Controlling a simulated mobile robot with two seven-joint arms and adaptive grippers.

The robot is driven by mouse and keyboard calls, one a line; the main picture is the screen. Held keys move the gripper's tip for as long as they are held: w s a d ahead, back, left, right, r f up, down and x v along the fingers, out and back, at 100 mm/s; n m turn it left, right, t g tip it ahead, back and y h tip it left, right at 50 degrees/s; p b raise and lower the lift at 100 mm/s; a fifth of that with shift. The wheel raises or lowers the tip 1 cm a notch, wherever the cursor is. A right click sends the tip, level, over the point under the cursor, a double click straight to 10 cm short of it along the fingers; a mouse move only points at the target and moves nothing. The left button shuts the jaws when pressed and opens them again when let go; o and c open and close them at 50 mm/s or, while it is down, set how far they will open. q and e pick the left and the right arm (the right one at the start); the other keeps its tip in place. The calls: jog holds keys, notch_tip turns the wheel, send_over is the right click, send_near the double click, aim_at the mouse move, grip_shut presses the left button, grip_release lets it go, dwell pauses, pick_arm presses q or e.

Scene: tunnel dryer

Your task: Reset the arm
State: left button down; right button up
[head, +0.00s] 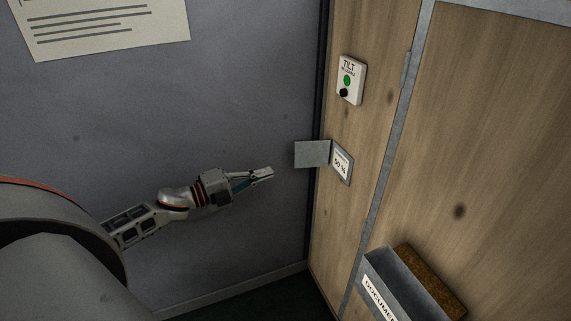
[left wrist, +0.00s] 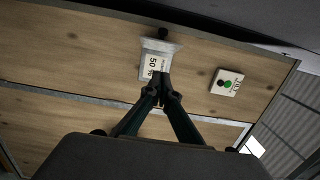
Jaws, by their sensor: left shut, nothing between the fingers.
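My left arm comes in from the left in the head view. Its gripper (head: 268,173) is shut and empty, in front of the grey wall and to the left of the wooden panel. In the left wrist view the gripper's fingertips (left wrist: 161,92) are together, just below a small white plate marked 50 % (left wrist: 157,66) in the picture. That plate also shows in the head view (head: 342,163), with a grey flap (head: 312,154) beside it. My right gripper is not in view.
A white TILT box (head: 350,80) with a green light and black knob is on the wooden panel (head: 480,130); it also shows in the wrist view (left wrist: 227,82). A grey document holder (head: 400,285) juts out at lower right. A paper notice (head: 110,22) hangs on the wall.

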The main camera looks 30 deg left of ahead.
pick_arm(q)
jog(key=shift+s, duration=0.1)
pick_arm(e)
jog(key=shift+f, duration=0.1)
pick_arm(q)
jog(key=s+d+f+n+g+y+p, duration=0.2)
jog(key=s+d+f+n+g+y, duration=0.3)
jog(key=s+d+f+n, duration=1.4)
jog(key=s+d+f+y, duration=0.1)
jog(key=s+d+f, duration=0.2)
jog(key=s+f, duration=0.2)
jog(key=shift+f+n, duration=0.25)
jog(key=shift+n, duration=0.05)
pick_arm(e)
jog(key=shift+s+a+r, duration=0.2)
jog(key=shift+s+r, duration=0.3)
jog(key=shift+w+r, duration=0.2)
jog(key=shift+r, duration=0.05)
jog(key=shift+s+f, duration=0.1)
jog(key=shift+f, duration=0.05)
